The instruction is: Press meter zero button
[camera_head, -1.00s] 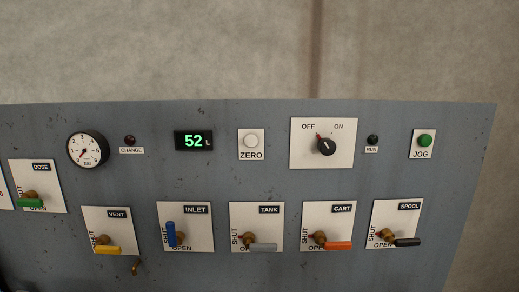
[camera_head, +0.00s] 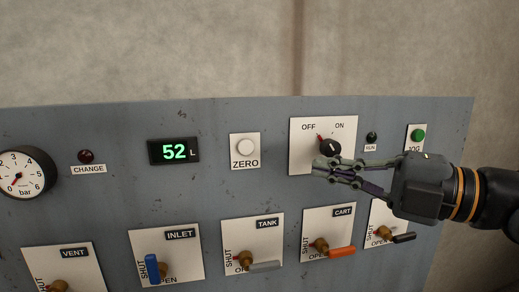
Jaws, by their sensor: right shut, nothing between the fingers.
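The white round ZERO button (camera_head: 245,147) sits on a white plate labelled ZERO, in the middle of the grey panel (camera_head: 215,192). The meter display (camera_head: 174,151) to its left reads 52 L in green. My right gripper (camera_head: 318,167) comes in from the right and is shut and empty. In the picture its fingertips lie to the right of the ZERO plate, over the lower part of the OFF/ON switch plate. Its distance from the panel is hard to tell. My left gripper is not in view.
The black OFF/ON knob (camera_head: 330,148) with a red mark is just above my fingers. Valve handles line the lower row: blue INLET (camera_head: 152,269), grey TANK (camera_head: 265,266), orange CART (camera_head: 342,253). A pressure gauge (camera_head: 22,173) is at left.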

